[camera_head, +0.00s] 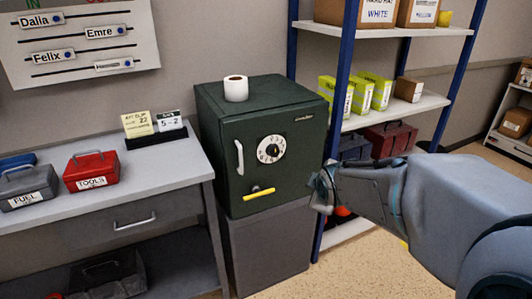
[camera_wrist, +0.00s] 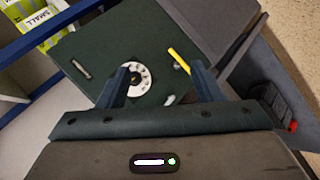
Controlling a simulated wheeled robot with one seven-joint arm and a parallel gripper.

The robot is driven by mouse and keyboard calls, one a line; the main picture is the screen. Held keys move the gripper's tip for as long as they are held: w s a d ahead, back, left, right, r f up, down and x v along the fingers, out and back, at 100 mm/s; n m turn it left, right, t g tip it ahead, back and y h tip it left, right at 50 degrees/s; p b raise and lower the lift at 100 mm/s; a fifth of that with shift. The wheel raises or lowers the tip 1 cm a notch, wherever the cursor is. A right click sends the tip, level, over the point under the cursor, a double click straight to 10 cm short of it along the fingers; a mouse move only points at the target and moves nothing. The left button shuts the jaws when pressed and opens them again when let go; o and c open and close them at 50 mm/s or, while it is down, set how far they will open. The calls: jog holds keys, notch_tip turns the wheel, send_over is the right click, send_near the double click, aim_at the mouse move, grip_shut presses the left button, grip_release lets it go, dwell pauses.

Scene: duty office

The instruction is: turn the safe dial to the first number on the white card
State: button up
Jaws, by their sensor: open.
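The dark green safe (camera_head: 227,195) stands on a grey base in the head view. Its white dial (camera_head: 271,149) with black centre is on the door, with a pale handle (camera_head: 239,158) to its left and a yellow bar (camera_head: 259,194) below. The white card (camera_head: 169,121) in a black holder reads what looks like 5 - 2, beside a yellow note (camera_head: 137,124). My gripper (camera_head: 321,188) is right of the safe door. In the wrist view my open, empty gripper (camera_wrist: 163,82) points at the door; the dial (camera_wrist: 137,79) shows between the fingers, near the left one, contact unclear.
A paper roll (camera_head: 236,88) sits on the safe. A grey desk (camera_head: 110,205) at left holds a red TOOLS box (camera_head: 91,172) and a grey FUEL box (camera_head: 29,187). A blue-post shelf (camera_head: 341,100) stands close at right. The floor in front is partly clear.

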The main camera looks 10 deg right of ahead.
jog(key=w+d+f+n+t+b, duration=0.2)
jog(key=w+f+n+t+b, duration=0.2)
jog(key=w+n, duration=0.5)
jog(key=n+t+y+b, duration=0.4)
jog(key=n+y+b, duration=0.25)
jog(key=n, duration=1.05)
send_near(275, 153)
jog(key=shift+y, duration=0.25)
jog(key=p+x, duration=0.1)
jog(key=x, duration=0.7)
jog(key=shift+w+f+p, duration=0.1)
jog(key=shift+w+p, duration=0.25)
jog(key=shift+m, duration=0.3)
jog(key=c, duration=1)
